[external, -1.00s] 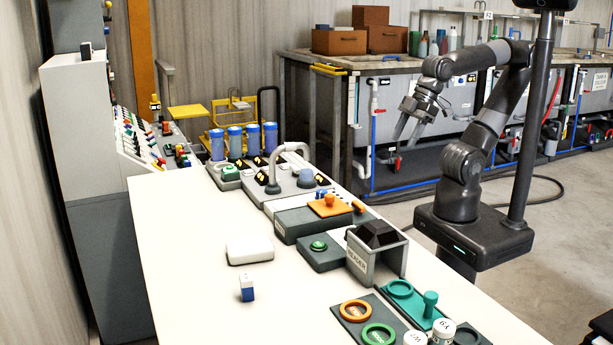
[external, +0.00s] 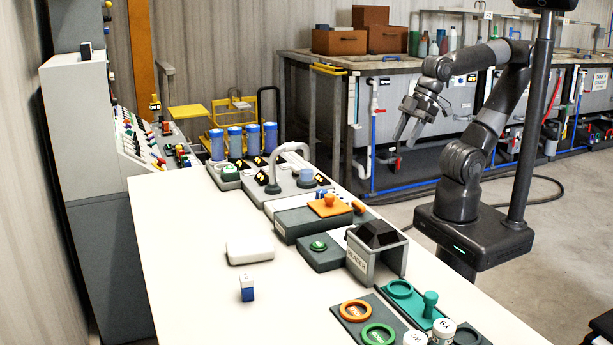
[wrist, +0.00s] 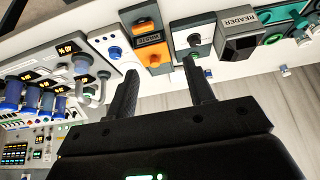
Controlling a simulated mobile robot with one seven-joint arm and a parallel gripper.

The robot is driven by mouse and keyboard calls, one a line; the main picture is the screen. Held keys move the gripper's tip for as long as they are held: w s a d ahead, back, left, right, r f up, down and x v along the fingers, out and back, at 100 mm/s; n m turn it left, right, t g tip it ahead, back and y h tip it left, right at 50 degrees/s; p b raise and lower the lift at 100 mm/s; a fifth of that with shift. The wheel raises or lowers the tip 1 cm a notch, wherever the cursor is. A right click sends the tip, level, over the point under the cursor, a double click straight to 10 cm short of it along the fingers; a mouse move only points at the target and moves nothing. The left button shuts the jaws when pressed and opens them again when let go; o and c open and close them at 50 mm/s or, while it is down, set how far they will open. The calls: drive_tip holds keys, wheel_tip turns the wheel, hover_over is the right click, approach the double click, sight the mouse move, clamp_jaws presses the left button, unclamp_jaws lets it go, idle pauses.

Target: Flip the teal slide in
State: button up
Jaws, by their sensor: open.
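The teal slide (external: 415,309) is a flat teal plate near the front right of the white table, with a teal ring at one end and an upright teal knob (external: 430,301) at the other. Teal parts also show at the top right of the wrist view (wrist: 283,28). My gripper (external: 405,141) is open and empty, raised beyond the table's far right side, well away from the teal slide. In the wrist view its two fingers (wrist: 160,66) are spread with nothing held between them.
A grey reader box (external: 362,262) stands just behind the teal slide. Orange and green rings and white-capped jars (external: 442,328) sit close beside it. An orange slide (external: 322,210) with a knob and a curved pipe lie farther back. The table's left half (external: 190,235) is mostly clear.

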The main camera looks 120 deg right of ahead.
drive_tip(key=shift+w+a+r, duration=0.15)
drive_tip(key=shift+w, duration=0.1)
drive_tip(key=shift+c, duration=0.8)
drive_tip(key=w+a+r+n, duration=0.1)
drive_tip(key=w+a+n, duration=0.1)
drive_tip(key=w, duration=0.1)
drive_tip(key=w+a+r+n+g, duration=0.1)
drive_tip(key=w+a+r+n, duration=0.1)
drive_tip(key=w+a, duration=0.1)
drive_tip(key=w+a+r+n+g, duration=0.1)
drive_tip(key=w+a+n, duration=0.1)
drive_tip(key=w+a, duration=0.1)
drive_tip(key=shift+w+a+r, duration=0.1)
drive_tip(key=shift+w+r, duration=0.25)
drive_tip(key=shift+w, duration=0.25)
clamp_jaws()
drive_tip(key=w+a+n+g, duration=0.1)
drive_tip(key=w+a+n, duration=0.6)
drive_tip(key=a, duration=0.6)
drive_tip(key=w+a+f+n+g+h, duration=0.1)
drive_tip(key=a+f+n, duration=0.3)
drive_tip(key=a, duration=1)
drive_tip(key=a+f+n+h, duration=0.1)
drive_tip(key=a+f+n, duration=0.3)
drive_tip(key=a+f, duration=0.5)
drive_tip(key=a, duration=0.5)
drive_tip(key=shift+w+a+f+g+h, duration=0.15)
drive_tip(key=shift+w+a+g+h, duration=0.2)
drive_tip(key=shift+g+h, duration=0.05)
